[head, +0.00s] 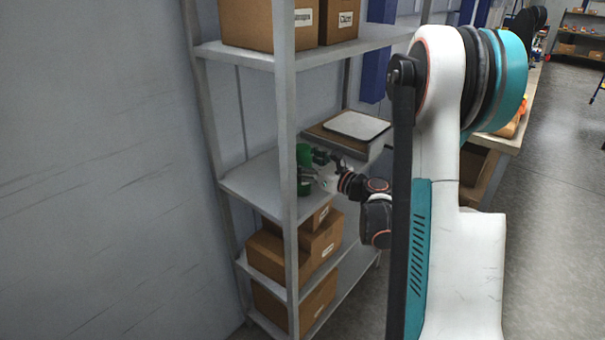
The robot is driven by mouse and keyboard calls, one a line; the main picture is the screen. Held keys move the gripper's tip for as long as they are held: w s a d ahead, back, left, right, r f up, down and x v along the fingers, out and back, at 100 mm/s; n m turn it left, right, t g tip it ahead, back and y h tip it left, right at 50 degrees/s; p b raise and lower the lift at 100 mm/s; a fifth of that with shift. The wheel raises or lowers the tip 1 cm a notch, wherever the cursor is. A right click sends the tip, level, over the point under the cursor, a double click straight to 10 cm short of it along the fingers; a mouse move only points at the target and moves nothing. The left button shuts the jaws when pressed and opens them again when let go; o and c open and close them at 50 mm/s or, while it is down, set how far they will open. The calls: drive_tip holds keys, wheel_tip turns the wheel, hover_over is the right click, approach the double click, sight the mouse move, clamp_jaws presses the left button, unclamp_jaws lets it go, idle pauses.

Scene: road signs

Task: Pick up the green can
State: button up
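The green can (304,158) stands on the middle shelf (255,183) of a grey metal rack, partly hidden behind the rack's front post and my gripper. My gripper (312,172) reaches in from the right at the can's height. Its fingers are at the can's right side and overlap it in the picture. The view is too small to tell whether the fingers touch the can or how far apart they are.
A grey flat-topped device (357,126) sits on the same shelf, behind and right of the can. Cardboard boxes stand on the shelf above (246,22) and below (322,240). The rack's front post (287,130) is close to my gripper. A workbench (489,160) stands at right.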

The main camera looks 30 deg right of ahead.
drive_tip(key=c, duration=1.5)
drive_tip(key=shift+r, duration=0.1)
